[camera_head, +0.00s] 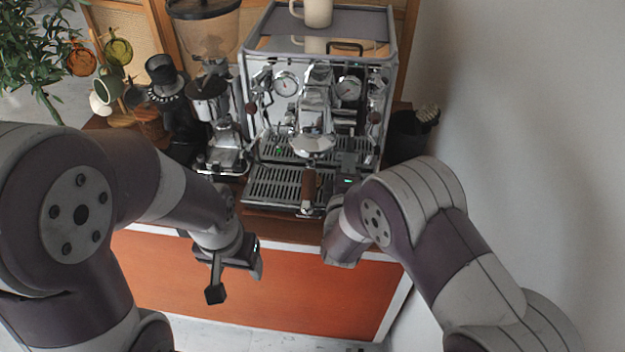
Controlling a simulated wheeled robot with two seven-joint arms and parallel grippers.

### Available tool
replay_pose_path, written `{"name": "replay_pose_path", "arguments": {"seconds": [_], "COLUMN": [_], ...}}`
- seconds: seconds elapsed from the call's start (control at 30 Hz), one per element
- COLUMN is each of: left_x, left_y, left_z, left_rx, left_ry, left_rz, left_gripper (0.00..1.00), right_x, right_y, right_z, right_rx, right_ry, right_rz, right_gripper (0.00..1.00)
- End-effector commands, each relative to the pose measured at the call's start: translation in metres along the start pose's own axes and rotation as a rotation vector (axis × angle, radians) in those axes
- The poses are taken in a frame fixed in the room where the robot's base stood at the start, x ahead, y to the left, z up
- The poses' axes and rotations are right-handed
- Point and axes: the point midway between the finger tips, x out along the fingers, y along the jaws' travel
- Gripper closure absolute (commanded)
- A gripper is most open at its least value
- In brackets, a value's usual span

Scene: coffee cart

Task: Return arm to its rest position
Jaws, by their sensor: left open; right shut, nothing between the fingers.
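My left gripper (237,277) hangs in front of the orange cart front, below the counter edge. Its two fingers are spread apart with nothing between them. My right gripper (347,160) reaches over the counter at the right front of the espresso machine (318,88). It is shut and empty, and its fingertips are hard to make out against the metal behind. A brown handle (310,184) points toward me below the group head, just left of my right gripper, with a gap between them.
A grinder (214,105) stands left of the machine. A mug rack (110,85) and plant (35,50) are at the far left. A white mug (316,12) is on top of the machine. A dark container (408,135) stands at right, near the wall. The floor before the cart is clear.

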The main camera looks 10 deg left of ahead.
Motion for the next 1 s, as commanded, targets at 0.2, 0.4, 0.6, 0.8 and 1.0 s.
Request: {"name": "replay_pose_path", "arguments": {"seconds": [0.2, 0.4, 0.6, 0.8, 1.0], "left_x": [-0.019, -0.018, -0.018, -0.018, -0.015], "left_y": [0.000, 0.000, 0.000, 0.000, 0.000], "left_z": [-0.002, -0.002, -0.002, -0.002, -0.002], "left_rx": [0.000, 0.000, 0.000, 0.000, 0.000], "left_ry": [0.000, 0.000, 0.000, 0.000, 0.000], "left_rz": [0.000, 0.000, 0.000, 0.000, 0.000], "left_gripper": [0.33, 0.33, 0.33, 0.33, 0.33], "right_x": [-0.050, -0.056, -0.056, -0.051, -0.046], "right_y": [0.007, 0.005, 0.005, 0.004, -0.012], "right_z": [-0.001, 0.000, 0.000, 0.004, 0.046], "right_rx": [-0.001, 0.000, 0.000, 0.055, 0.543], "right_ry": [0.003, 0.000, 0.000, 0.003, -0.060], "right_rz": [-0.001, 0.001, 0.001, -0.043, -0.460], "right_gripper": [1.00, 1.00, 1.00, 1.00, 1.00]}}
